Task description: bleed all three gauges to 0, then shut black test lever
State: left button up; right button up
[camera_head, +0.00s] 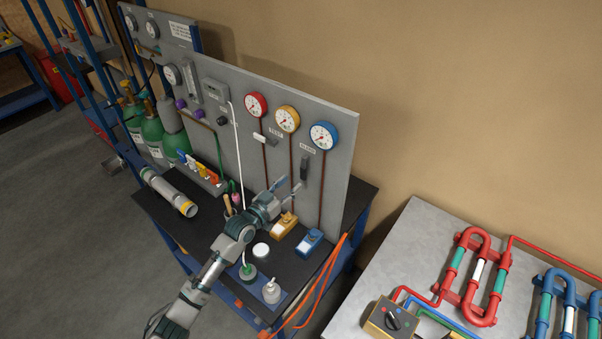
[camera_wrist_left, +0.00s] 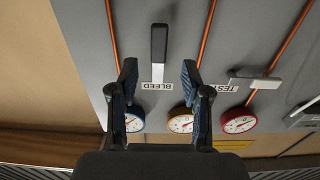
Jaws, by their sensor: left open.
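A grey panel carries the red gauge (camera_head: 255,104), yellow gauge (camera_head: 287,119) and blue gauge (camera_head: 323,135); they also show upside down in the wrist view, red (camera_wrist_left: 239,121), yellow (camera_wrist_left: 181,122), blue (camera_wrist_left: 135,120). Their needles are too small to read surely. A black-handled lever (camera_head: 304,169) hangs straight down beside the BLEED label; it shows in the wrist view (camera_wrist_left: 159,43). My left gripper (camera_head: 287,186) is open and empty, in front of the panel below the BLEED lever.
A grey table (camera_head: 407,238) with coloured pipe coils stands at right.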

aim_at(302, 173)
pick_arm(q)
jog(key=x, duration=0.6)
jog(key=shift+w+d, duration=0.2)
grip_shut()
